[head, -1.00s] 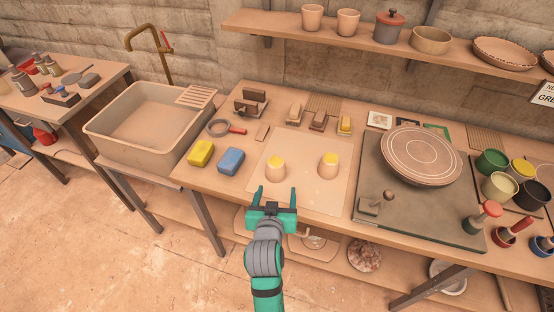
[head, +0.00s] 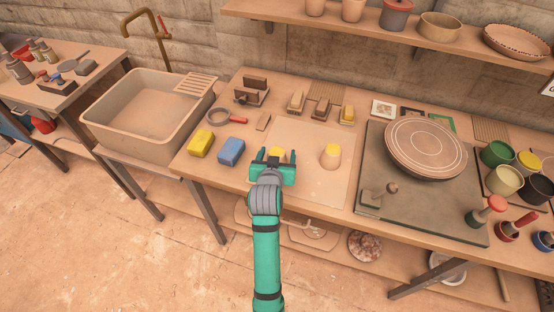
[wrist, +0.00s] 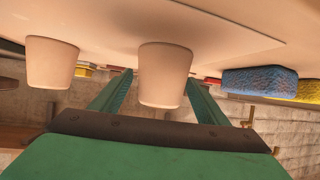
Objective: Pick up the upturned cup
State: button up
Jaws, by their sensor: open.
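The left cup (head: 277,152) is partly hidden behind my gripper (head: 278,157) in the head view. The right cup (head: 330,156) stands free of it. In the wrist view, which is upside down, the left cup (wrist: 164,75) shows between my open fingers, slightly nearer the right one. I cannot tell whether either finger touches it. The other cup (wrist: 51,62) is outside the fingers at the left.
A yellow sponge (head: 200,143) and a blue sponge (head: 231,152) lie left of the gripper. Wooden tools (head: 297,103) stand behind the board. The board's front is clear.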

jog(key=shift+x, duration=1.4)
jog(key=shift+a, duration=0.1)
jog(key=shift+c, duration=0.5)
jog(key=shift+r, duration=0.1)
jog(key=c, duration=1.1)
jog(key=shift+o, duration=0.2)
